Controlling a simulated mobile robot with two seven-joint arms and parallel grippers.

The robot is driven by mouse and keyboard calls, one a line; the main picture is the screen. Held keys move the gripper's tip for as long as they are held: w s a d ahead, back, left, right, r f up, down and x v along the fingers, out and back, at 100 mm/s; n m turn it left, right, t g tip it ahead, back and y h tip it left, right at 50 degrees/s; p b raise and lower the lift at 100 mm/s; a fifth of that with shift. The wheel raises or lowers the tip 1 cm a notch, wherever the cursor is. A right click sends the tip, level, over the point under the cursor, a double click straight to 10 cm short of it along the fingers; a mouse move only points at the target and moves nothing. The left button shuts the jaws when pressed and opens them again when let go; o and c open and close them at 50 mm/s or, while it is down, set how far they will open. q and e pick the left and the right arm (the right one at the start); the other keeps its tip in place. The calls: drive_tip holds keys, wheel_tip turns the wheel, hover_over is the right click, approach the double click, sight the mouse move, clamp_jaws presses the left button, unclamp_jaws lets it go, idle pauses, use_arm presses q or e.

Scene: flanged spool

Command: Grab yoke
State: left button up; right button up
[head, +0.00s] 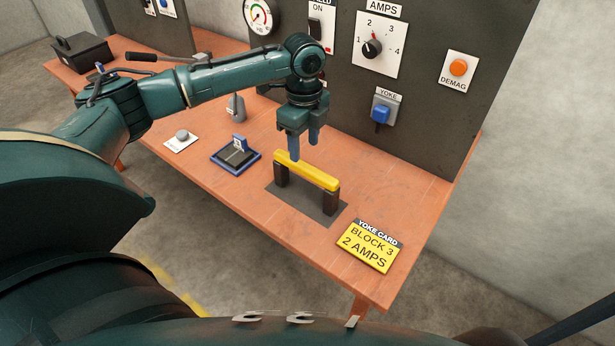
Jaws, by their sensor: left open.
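The yoke (310,172) is a yellow bar with two dark legs and stands upright on a dark plate (299,204) in the middle of the table. My left gripper (304,150) points down with its two blue fingers apart, open and empty. In the picture its fingertips are just above and behind the yoke's yellow bar, near its left half. I cannot tell whether a finger touches the bar. My right gripper is not in view.
A dark panel (430,100) with a gauge, an amps dial (371,47), an orange demag button (458,67) and a blue yoke socket (381,112) rises behind the table. A yellow yoke card (370,247) reads "Block 3, 2 amps". A blue-edged block fixture (235,155) stands left of the yoke.

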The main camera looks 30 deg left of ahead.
sight(305, 164)
use_arm(q)
wheel_tip(305, 164, down, 7)
drive_tip(key=shift+s+d+f, duration=0.1)
drive_tip(key=shift+d+f, duration=0.05)
drive_tip(key=shift+f, duration=0.05)
idle(0.3)
drive_tip(key=shift+c, duration=0.2)
clamp_jaws()
idle(1.0)
drive_tip(key=shift+r, duration=0.15)
